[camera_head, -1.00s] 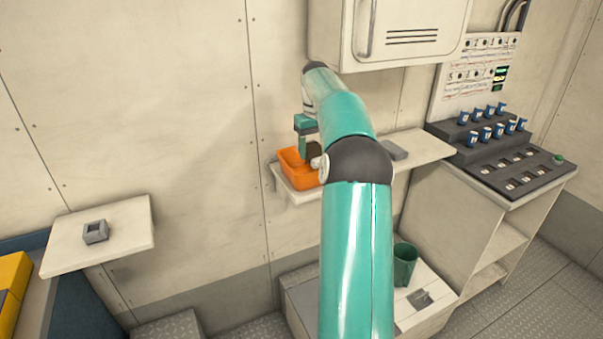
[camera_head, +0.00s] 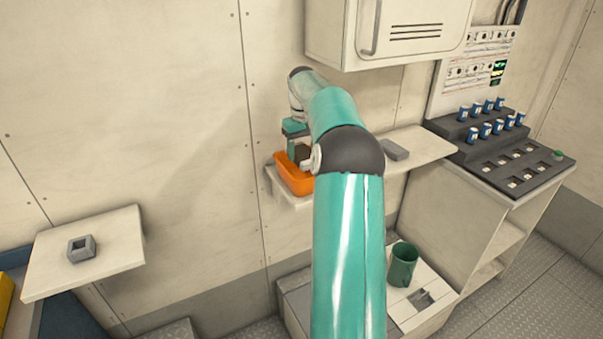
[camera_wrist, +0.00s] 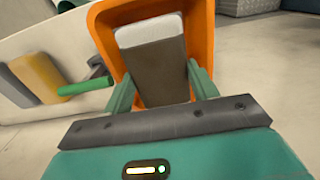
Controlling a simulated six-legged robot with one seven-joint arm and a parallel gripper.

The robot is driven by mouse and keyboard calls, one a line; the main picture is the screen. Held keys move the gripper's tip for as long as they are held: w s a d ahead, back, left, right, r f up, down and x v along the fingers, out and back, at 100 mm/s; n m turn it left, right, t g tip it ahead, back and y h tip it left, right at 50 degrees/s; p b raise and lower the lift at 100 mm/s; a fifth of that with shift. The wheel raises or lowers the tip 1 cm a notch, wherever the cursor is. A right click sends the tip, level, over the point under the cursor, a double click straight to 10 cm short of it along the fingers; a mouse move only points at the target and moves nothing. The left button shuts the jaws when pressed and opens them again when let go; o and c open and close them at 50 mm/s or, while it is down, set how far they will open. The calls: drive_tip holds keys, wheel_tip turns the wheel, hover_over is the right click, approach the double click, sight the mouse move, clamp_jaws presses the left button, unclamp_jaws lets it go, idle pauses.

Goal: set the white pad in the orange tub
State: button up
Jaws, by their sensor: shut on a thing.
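A block-shaped pad (camera_wrist: 158,72), white at its far end and dark grey-brown along the face toward me, is between the fingers of my gripper (camera_wrist: 160,84) in the wrist view. My gripper is shut on it. The orange tub (camera_wrist: 203,40) is behind and around the pad in that view. In the head view the orange tub (camera_head: 294,182) stands on a wall shelf, with my gripper (camera_head: 298,148) pointing down over it. My arm hides the tub's right part. I cannot tell whether the pad touches the tub's floor.
The wall shelf (camera_head: 425,146) holds a grey block (camera_head: 394,149) right of my arm. A white cabinet (camera_head: 400,30) hangs above. A green cup (camera_head: 402,265) stands lower down. A left shelf (camera_head: 105,250) holds a grey square holder (camera_head: 81,249). Blue-capped items (camera_head: 486,131) stand on the right rack.

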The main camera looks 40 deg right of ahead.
sight(304, 153)
wheel_tip(304, 153, down, 4)
drive_tip(key=shift+s+r, duration=0.15)
drive_tip(key=shift+r, duration=0.05)
drive_tip(key=shift+f, duration=1.75)
drive_tip(key=shift+f, duration=0.1)
drive_tip(key=o, duration=0.7)
drive_tip(key=shift+o, duration=0.3)
